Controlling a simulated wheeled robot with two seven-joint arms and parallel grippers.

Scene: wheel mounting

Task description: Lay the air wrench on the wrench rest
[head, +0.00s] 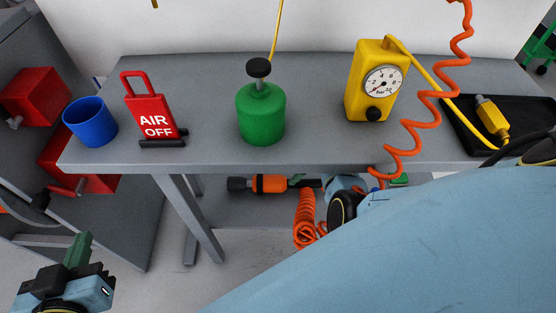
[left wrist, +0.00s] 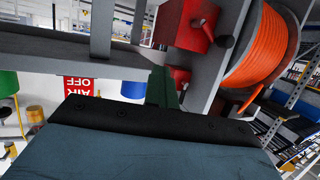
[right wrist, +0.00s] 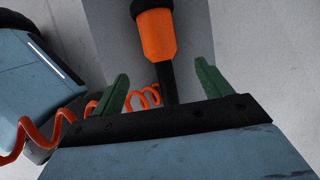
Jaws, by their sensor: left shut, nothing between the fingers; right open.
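The air wrench (head: 271,184), with an orange body and black end, lies under the table edge at the lower shelf in the head view. In the right wrist view the wrench (right wrist: 157,35) has its black shank running down between my right gripper's fingers. My right gripper (right wrist: 160,78) is open, with a gap to the shank on both sides; in the head view my arm mostly hides it. My left gripper (head: 79,245) is shut and empty at the lower left, away from the wrench. I cannot make out the wrench rest as a separate thing.
On the grey table (head: 205,105) stand a blue cup (head: 90,122), a red AIR OFF sign (head: 151,117), a green canister (head: 261,113), a yellow gauge (head: 368,85) and a black tray (head: 470,128). A coiled orange hose (head: 305,218) hangs by the wrench.

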